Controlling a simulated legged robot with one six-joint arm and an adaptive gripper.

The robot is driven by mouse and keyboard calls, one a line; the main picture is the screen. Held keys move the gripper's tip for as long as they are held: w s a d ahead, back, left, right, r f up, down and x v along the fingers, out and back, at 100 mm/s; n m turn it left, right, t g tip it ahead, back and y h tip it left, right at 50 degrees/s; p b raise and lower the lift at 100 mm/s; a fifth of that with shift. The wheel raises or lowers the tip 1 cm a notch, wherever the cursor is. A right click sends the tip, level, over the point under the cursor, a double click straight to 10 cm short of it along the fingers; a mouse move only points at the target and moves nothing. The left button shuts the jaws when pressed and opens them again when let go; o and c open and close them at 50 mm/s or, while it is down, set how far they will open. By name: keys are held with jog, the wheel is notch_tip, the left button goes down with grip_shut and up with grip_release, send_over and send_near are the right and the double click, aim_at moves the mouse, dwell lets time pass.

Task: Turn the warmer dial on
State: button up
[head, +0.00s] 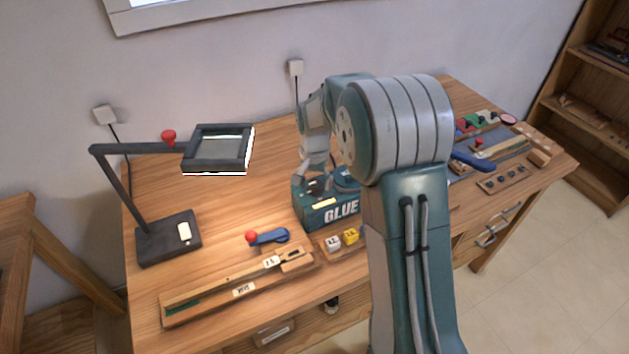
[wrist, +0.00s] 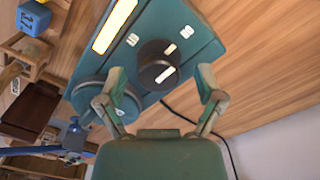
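The warmer (head: 313,214) is a teal box with GLUE lettering on its front, on the desk in the middle of the head view. Its black round dial (wrist: 153,58) is on the top face and carries a pale line; small pale marks sit around it. My gripper (wrist: 163,78) is open and empty, its two fingers spread to either side of the dial, with no clear contact. In the head view my gripper (head: 315,180) is just over the warmer's top and partly hides the dial. A round teal lid (wrist: 92,93) lies beside the dial, by the left finger.
My arm hides the desk right of the warmer. A black lamp (head: 168,238) stands at left. A red-knobbed blue lever (head: 268,237) and a wooden slide rail (head: 225,290) are in front. Numbered blocks (head: 351,236) sit close to the warmer. A cable (wrist: 180,114) runs behind it.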

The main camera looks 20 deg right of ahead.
aim_at(314, 182)
jog(key=shift+r, duration=0.1)
notch_tip(314, 182, up, 12)
dwell(0.5)
jog(key=shift+w, duration=0.1)
jog(key=s+r+n+t, duration=0.2)
jog(key=s+r+n, duration=0.1)
jog(key=s, duration=1.1)
jog(key=s+r+n+t, duration=0.3)
jog(key=s+n, duration=0.1)
jog(key=s, duration=1.1)
jog(key=shift+s+r+t, duration=0.15)
jog(key=shift+t, duration=0.15)
